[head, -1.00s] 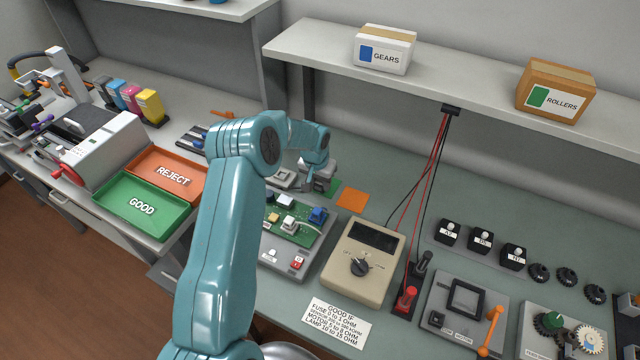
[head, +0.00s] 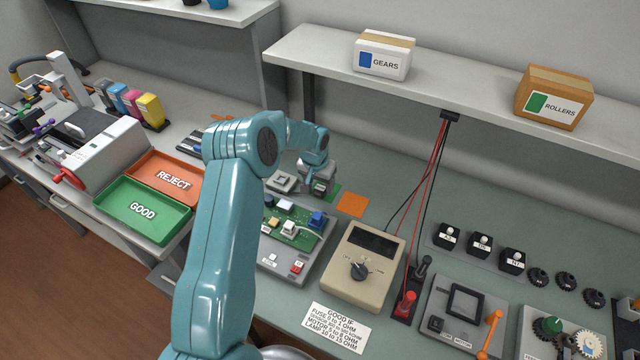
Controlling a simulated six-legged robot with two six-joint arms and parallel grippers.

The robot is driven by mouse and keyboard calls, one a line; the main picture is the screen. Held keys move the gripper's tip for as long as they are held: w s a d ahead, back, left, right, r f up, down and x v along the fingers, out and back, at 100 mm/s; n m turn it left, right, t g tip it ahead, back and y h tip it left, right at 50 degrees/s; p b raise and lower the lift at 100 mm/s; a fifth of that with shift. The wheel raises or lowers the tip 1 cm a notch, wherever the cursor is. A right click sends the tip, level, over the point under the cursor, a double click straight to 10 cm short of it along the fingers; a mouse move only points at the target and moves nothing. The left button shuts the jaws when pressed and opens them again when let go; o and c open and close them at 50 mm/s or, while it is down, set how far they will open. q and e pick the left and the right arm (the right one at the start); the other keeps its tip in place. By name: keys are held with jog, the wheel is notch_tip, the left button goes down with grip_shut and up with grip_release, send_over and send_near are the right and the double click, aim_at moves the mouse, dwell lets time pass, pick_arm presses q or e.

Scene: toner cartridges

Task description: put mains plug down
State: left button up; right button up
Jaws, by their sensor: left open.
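My left gripper (head: 318,186) is open, low over the back of the bench, by a small green pad (head: 331,191). My arm and gripper hide part of that spot. I cannot make out the mains plug for certain; it may be hidden at or behind the gripper. A grey square block (head: 281,181) sits just left of the gripper. My right gripper is not in view.
An orange pad (head: 352,204) lies right of the gripper. In front are a circuit board unit (head: 290,240) and a beige meter (head: 361,268). Red and black leads (head: 428,180) hang from the shelf. Green and orange trays (head: 143,208) stand at left.

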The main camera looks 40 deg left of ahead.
pick_arm(q)
notch_tip(320, 180, up, 10)
jog(key=s, duration=0.2)
jog(key=shift+d+r+p, duration=0.15)
jog(key=shift+d+p, duration=0.15)
jog(key=shift+d, duration=0.05)
jog(key=shift+s, duration=0.25)
